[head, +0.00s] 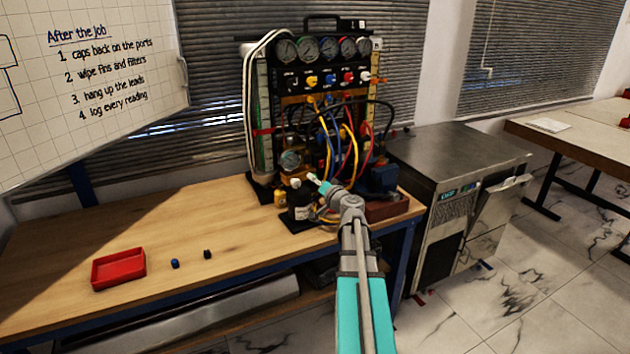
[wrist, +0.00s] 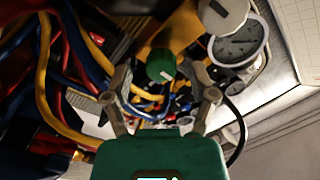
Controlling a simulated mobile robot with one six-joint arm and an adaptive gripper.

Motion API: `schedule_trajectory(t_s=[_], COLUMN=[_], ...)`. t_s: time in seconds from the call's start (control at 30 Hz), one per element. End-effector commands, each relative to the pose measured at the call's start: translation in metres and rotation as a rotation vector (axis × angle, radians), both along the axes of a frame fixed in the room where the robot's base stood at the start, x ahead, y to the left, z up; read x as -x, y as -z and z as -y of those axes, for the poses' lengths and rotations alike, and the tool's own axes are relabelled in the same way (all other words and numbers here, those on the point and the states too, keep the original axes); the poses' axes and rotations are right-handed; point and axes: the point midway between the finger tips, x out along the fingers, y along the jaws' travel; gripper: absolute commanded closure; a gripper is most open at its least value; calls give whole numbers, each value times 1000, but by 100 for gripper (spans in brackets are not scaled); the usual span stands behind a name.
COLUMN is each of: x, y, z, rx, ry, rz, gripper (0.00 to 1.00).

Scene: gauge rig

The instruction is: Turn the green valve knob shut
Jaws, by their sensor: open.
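The green valve knob (wrist: 161,65) shows in the wrist view, round with a pale mark on its face. My gripper (wrist: 161,80) is open, with one finger to the left of the knob and one to the right. Gaps show between the knob and both fingers, and I cannot tell how far ahead of the fingertips it lies. In the head view my gripper (head: 316,181) is at the lower front of the gauge rig (head: 374,83). I cannot make out the green knob in that view.
Yellow, blue and red hoses (wrist: 45,65) crowd the left of the wrist view. A dial gauge (wrist: 240,42) and a pale round part (wrist: 222,14) are close to the right finger. A red tray (head: 118,270) sits on the wooden bench (head: 190,225), left side mostly clear.

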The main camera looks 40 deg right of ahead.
Motion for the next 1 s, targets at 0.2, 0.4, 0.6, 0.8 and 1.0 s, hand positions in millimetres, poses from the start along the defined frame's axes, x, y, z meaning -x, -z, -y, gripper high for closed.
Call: schedule_trajectory(t_s=[0.2,0.4,0.6,0.8,1.0], x=[-12,-13,-13,-13,-13], y=[0,0,0,0,0], z=[1,1,0,0,0], rx=[0,0,0,0,0], ry=[-1,-1,-1,-1,-1], rz=[0,0,0,0,0], gripper=[26,26,41,78,100])
